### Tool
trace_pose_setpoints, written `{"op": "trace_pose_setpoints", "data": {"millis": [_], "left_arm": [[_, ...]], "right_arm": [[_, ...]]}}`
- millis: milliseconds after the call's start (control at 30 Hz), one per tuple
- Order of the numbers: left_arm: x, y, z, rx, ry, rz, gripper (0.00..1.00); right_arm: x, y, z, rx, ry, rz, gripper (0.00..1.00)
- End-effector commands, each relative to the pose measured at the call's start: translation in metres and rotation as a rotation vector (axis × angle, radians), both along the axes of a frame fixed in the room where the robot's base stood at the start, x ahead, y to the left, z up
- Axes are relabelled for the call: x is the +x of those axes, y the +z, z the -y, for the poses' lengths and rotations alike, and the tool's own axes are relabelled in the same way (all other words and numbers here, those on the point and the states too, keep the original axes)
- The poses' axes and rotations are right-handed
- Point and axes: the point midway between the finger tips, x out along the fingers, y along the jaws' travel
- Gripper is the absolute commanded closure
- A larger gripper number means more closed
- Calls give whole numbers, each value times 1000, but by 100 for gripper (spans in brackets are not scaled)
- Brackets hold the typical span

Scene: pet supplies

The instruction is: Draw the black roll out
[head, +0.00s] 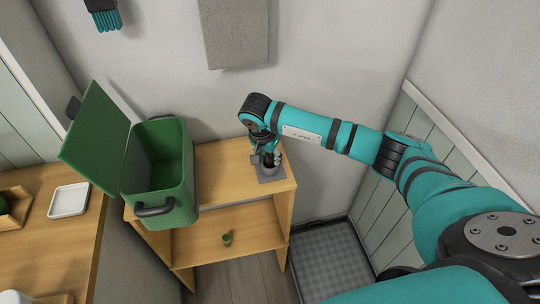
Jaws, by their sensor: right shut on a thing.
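My right gripper (267,156) reaches down over the top right of the wooden shelf unit. It is shut on the black roll (270,165), of which only a small dark part shows between and below the fingers. The roll is at a grey holder with a flat square base (272,179) on the shelf top. The gripper hides much of the holder, so I cannot tell how far the roll sits inside it. My left gripper is not in view.
A green bin (178,165) with its lid (95,138) open stands left of the holder. A small green item (227,239) lies on the lower shelf (205,245). A white dish (69,200) sits on the left counter. A grey tray (330,260) is on the floor.

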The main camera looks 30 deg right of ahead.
Motion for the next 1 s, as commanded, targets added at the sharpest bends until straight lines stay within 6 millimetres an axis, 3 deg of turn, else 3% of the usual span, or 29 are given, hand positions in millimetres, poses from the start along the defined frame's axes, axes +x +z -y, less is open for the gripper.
{"op": "trace_pose_setpoints", "data": {"millis": [1000], "left_arm": [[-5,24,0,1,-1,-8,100]], "right_arm": [[0,46,0,0,0,1,100]]}}
